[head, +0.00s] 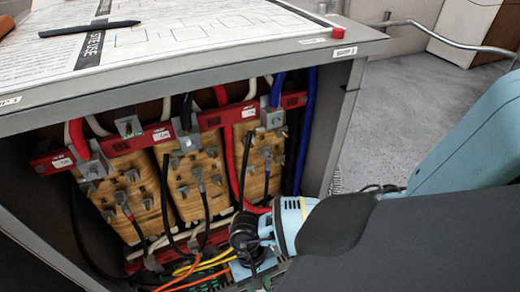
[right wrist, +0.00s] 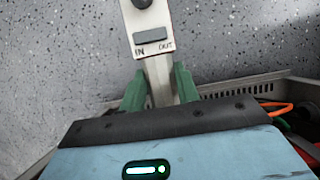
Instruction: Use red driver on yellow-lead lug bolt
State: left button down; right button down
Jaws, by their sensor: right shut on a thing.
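My right gripper (right wrist: 160,84) has its green fingers shut on a pale tool (right wrist: 147,48) marked IN and OUT, with a grey switch and a dark knob. No red shows on the visible part of this tool. In the head view my right arm comes in from the right, and its light blue wrist is at the cabinet's lower right opening. Yellow leads (head: 187,269) lie low in the cabinet (head: 350,90); I cannot make out a lug bolt on them. Several metal lugs sit along the red bars (head: 212,120) above the wound coils (head: 140,197). My left gripper is not in view.
Black, red and blue cables (head: 308,125) hang across the opening. Speckled floor (head: 400,110) is open to the right.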

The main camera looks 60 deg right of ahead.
jog(key=shift+w+d+b, duration=0.4)
jog(key=shift+w+d, duration=0.05)
jog(key=shift+w, duration=0.35)
jog(key=shift+w+d+b, duration=0.4)
jog(key=shift+w+d, duration=0.05)
jog(key=shift+w, duration=0.3)
jog(key=shift+w+d+b, duration=0.45)
jog(key=shift+w+b, duration=0.25)
dwell(0.7)
jog(key=shift+w+d+b, duration=0.15)
jog(key=shift+w+b, duration=0.15)
jog(key=shift+b, duration=0.25)
dwell(2.2)
jog(key=shift+s, duration=0.1)
dwell(0.4)
jog(key=shift+s+r, duration=0.1)
jog(key=shift+s, duration=0.05)
dwell(0.3)
jog(key=shift+s+a+p, duration=0.35)
jog(key=shift+s+a, duration=0.3)
jog(key=shift+s, duration=0.25)
jog(key=shift+s+a+p, duration=0.35)
jog(key=shift+s+a, duration=0.25)
jog(key=shift+s, duration=0.3)
